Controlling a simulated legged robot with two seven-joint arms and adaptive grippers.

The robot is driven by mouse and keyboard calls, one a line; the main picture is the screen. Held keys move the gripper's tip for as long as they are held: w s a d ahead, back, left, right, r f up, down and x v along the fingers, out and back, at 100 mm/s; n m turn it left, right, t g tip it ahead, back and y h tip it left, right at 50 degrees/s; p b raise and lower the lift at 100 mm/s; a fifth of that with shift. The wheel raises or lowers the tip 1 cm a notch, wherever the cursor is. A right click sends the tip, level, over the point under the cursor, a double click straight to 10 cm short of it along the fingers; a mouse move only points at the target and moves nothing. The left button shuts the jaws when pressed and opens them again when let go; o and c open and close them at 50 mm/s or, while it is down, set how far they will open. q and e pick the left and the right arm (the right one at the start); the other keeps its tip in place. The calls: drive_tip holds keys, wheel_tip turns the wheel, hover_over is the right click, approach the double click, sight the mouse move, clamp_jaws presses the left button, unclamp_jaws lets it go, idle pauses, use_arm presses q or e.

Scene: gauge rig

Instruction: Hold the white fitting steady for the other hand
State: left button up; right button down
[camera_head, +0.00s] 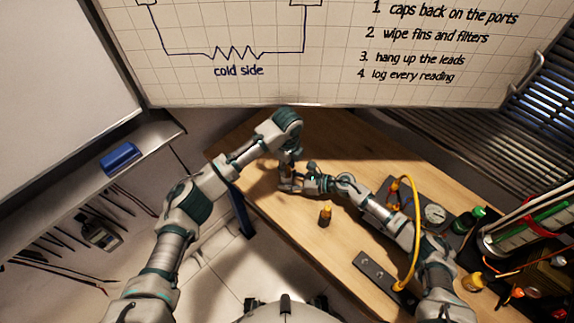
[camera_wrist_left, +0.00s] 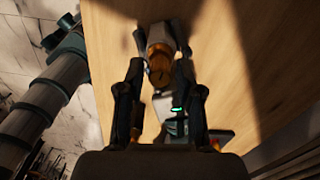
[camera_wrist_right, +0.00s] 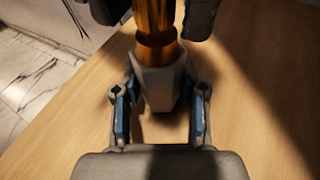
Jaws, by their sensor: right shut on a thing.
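The white fitting (camera_wrist_right: 155,88) is between the fingers of my right gripper (camera_wrist_right: 158,100), which is shut on it and holds it above the wooden table. An amber cylinder (camera_wrist_right: 155,18) stands at its far end in the right wrist view, with a dark band where they meet. My left gripper (camera_wrist_left: 160,70) has its fingers on either side of an amber piece (camera_wrist_left: 158,66), with narrow gaps; it looks open. In the head view both grippers come together over the table's left part, and the fitting is too small and covered to make out.
A small amber and dark piece (camera_head: 325,215) stands upright on the table (camera_head: 350,140). A grey block with holes (camera_head: 385,273), a yellow lead (camera_head: 416,225) and a gauge (camera_head: 435,213) lie near my right arm. The table behind the grippers is clear.

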use_arm(q)
drive_tip(key=o, duration=0.6)
drive_tip(key=shift+c, duration=0.2)
wheel_tip(320, 180, up, 7)
drive_tip(key=shift+r, duration=0.2)
drive_tip(key=shift+w, duration=0.1)
use_arm(e)
drive_tip(key=c, duration=0.6)
unclamp_jaws()
